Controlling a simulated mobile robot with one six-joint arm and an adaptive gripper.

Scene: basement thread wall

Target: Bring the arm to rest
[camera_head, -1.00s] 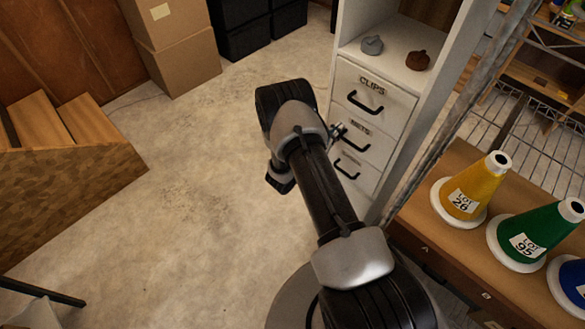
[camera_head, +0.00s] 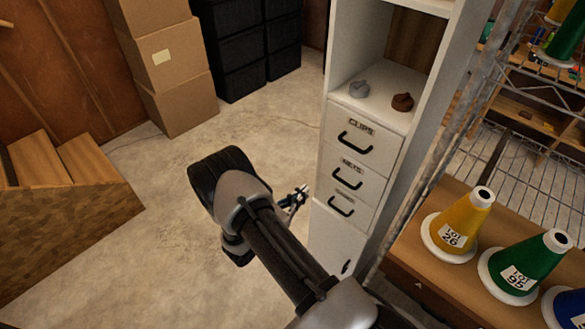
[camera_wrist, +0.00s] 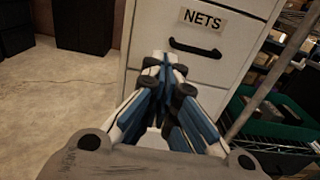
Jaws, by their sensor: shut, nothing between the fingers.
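My gripper (camera_head: 299,197) shows beyond my arm in the head view, in front of the white cabinet (camera_head: 312,136). In the wrist view my gripper (camera_wrist: 166,62) is shut, its blue and white fingers together with nothing between them. The fingertips point at the NETS drawer (camera_wrist: 201,38), whose black handle lies just beyond them. I cannot tell the exact gap to the drawer front. The CLIPS drawer (camera_head: 362,133) and a third drawer (camera_head: 349,205) show in the head view, and all the drawers look closed.
A grey lump (camera_head: 358,90) and a brown lump (camera_head: 402,102) sit on the cabinet shelf. Yellow (camera_head: 468,218) and green (camera_head: 530,258) thread cones stand on a wooden bench at right. Cardboard boxes (camera_head: 165,62) are stacked at back left.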

